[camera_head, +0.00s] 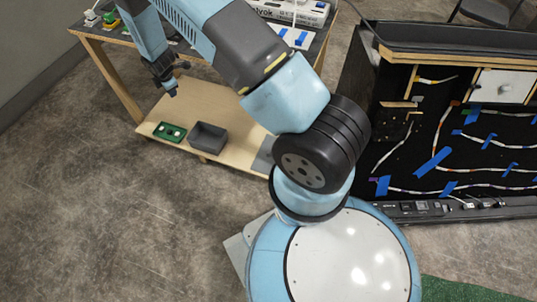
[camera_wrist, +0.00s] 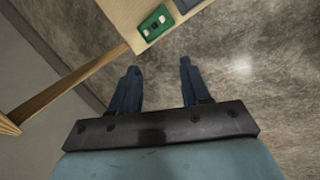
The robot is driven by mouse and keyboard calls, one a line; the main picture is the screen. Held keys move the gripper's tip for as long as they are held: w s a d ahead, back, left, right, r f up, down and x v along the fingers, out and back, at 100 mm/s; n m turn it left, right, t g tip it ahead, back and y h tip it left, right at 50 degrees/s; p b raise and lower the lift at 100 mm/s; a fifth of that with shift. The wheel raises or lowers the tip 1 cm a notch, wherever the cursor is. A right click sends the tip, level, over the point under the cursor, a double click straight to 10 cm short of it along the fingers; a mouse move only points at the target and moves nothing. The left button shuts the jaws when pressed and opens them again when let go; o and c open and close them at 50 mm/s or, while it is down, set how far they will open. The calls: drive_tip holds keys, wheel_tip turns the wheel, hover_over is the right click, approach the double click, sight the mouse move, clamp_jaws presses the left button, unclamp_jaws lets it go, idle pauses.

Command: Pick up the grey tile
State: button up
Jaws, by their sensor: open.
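A flat grey piece (camera_head: 263,158), which looks like the grey tile, lies at the right end of the low wooden shelf. My arm hides part of it, and I cannot make it out in the wrist view. My gripper (camera_head: 172,90) is open and empty, up and to the left of it in the head view, above the shelf's left part. In the wrist view the two fingers (camera_wrist: 159,66) stand wide apart, with only floor between them.
On the low shelf (camera_head: 203,100) are a green tray (camera_head: 171,131) with pale items and a dark grey bin (camera_head: 208,138). The green tray also shows in the wrist view (camera_wrist: 155,21). A wooden table leg (camera_head: 115,82) stands left. A wired black console (camera_head: 460,140) stands right.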

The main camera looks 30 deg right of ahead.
wheel_tip(320, 180, down, 7)
drive_tip(key=d+n, duration=0.1)
drive_tip(key=d, duration=0.1)
drive_tip(key=n+g+h, duration=0.3)
drive_tip(key=n, duration=0.2)
hover_over(263, 163)
drive_tip(key=w+d, duration=0.1)
drive_tip(key=d, duration=0.2)
wheel_tip(263, 163, down, 33)
drive_tip(key=x, duration=1.3)
drive_tip(key=shift+w+a+f, duration=0.15)
drive_tip(key=shift+a, duration=0.05)
drive_tip(key=shift+c, duration=0.2)
clamp_jaws()
